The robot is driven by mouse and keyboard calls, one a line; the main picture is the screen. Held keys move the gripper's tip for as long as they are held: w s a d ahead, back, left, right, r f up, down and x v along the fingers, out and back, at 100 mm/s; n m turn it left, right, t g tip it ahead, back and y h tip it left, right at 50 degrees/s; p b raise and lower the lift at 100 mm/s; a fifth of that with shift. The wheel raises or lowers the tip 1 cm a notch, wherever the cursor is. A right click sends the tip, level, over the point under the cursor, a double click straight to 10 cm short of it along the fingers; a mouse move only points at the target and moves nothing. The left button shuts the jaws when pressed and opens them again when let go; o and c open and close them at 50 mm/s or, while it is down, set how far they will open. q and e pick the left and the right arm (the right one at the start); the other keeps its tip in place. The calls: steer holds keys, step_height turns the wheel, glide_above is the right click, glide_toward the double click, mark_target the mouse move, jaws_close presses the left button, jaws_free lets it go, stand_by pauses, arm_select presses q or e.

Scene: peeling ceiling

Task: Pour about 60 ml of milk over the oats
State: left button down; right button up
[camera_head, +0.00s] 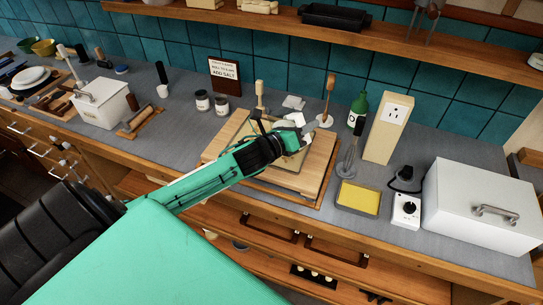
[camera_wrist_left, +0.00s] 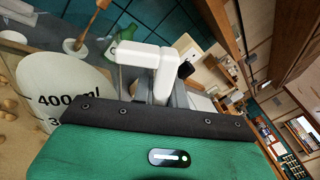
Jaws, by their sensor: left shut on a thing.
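My left gripper (camera_head: 300,130) reaches over the wooden board (camera_head: 225,150) at the middle of the counter. In the left wrist view, a pale measuring jug (camera_wrist_left: 62,85) marked "400 ml" is at the left, beside the gripper's white fingers (camera_wrist_left: 148,62). The gripper is shut, apparently on this jug; the grip itself is hidden by my wrist. Small tan lumps (camera_wrist_left: 6,108), perhaps oats, show at the left edge beyond the jug. In the head view my arm hides most of the jug and what lies below it. My right gripper is not in view.
A green bottle (camera_head: 357,108), a whisk (camera_head: 347,160), a socket block (camera_head: 390,128), a yellow-filled tray (camera_head: 358,198) and a white box (camera_head: 482,205) stand to the right. Two jars (camera_head: 212,103) and a sign (camera_head: 225,76) stand behind left.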

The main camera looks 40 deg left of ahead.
arm_select(q)
steer(key=shift+r, duration=0.1)
steer(key=shift+r, duration=0.1)
steer(key=shift+a+n, duration=0.1)
steer(key=shift+n, duration=0.2)
steer(key=shift+a+r+p, duration=0.1)
steer(key=shift+r+p, duration=0.1)
steer(key=shift+p, duration=0.3)
steer(key=shift+n, duration=0.3)
steer(key=shift+w+a+n, duration=0.1)
steer(key=shift+n, duration=0.2)
steer(key=shift+r, duration=0.1)
steer(key=shift+a+r+n+p, duration=0.1)
steer(key=shift+n+p, duration=0.2)
steer(key=shift+p, duration=0.1)
